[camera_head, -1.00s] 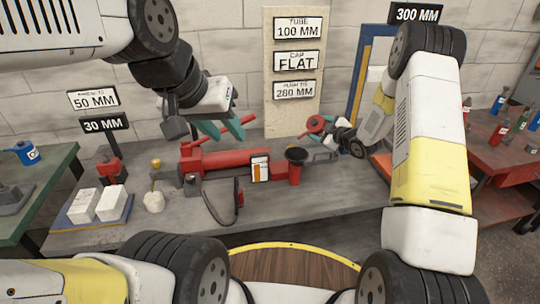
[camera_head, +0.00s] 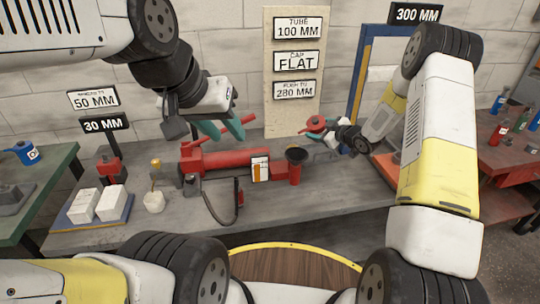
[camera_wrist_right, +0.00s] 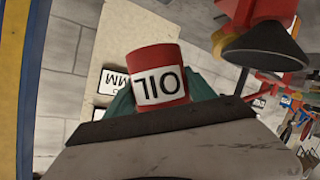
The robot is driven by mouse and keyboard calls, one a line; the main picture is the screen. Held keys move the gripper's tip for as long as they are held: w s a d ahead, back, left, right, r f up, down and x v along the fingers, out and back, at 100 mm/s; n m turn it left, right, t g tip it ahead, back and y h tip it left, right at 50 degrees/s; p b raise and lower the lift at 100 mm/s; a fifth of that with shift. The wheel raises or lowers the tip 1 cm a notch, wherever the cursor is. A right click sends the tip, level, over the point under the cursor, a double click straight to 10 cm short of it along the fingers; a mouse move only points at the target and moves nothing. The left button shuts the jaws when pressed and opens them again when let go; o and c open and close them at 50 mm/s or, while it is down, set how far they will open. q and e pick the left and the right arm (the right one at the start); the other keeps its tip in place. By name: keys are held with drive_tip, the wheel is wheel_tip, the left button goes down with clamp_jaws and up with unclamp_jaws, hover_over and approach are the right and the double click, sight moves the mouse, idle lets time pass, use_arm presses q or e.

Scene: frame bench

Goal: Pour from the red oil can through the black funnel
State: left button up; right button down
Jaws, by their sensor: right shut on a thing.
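The red oil can (camera_head: 317,123) is held in my right gripper (camera_head: 326,129), above the bench and just behind and right of the black funnel. The wrist view shows the can (camera_wrist_right: 158,78) from close up, with its white OIL label upside down and the teal fingers on either side. The black funnel (camera_head: 297,154) sits on top of a short red upright tube at the right end of a red machine. It also shows in the wrist view (camera_wrist_right: 264,47), apart from the can. My left gripper (camera_head: 220,130) hangs above the machine's left part, its teal fingers apart and empty.
The red machine (camera_head: 225,161) lies along the grey bench (camera_head: 330,185), with a black hose at its front. White blocks (camera_head: 97,205) on a tray and a red stand (camera_head: 108,168) are at left. A signboard (camera_head: 295,75) stands behind.

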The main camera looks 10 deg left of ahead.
drive_tip(key=shift+r, duration=0.1)
drive_tip(key=shift+s+a+m+g, duration=0.15)
drive_tip(key=shift+m+g, duration=0.15)
drive_tip(key=shift+m, duration=0.2)
drive_tip(key=shift+s+a+m+y, duration=0.15)
drive_tip(key=shift+m+y, duration=0.25)
drive_tip(key=shift+m, duration=0.1)
drive_tip(key=shift+s+a+f+m+g, duration=0.25)
drive_tip(key=shift+f+m+g, duration=0.2)
drive_tip(key=shift+f, duration=0.2)
drive_tip(key=shift+s+a+f+m+g+y, duration=0.25)
drive_tip(key=shift+s+f+m+y, duration=0.1)
drive_tip(key=shift+f+m+y, duration=0.15)
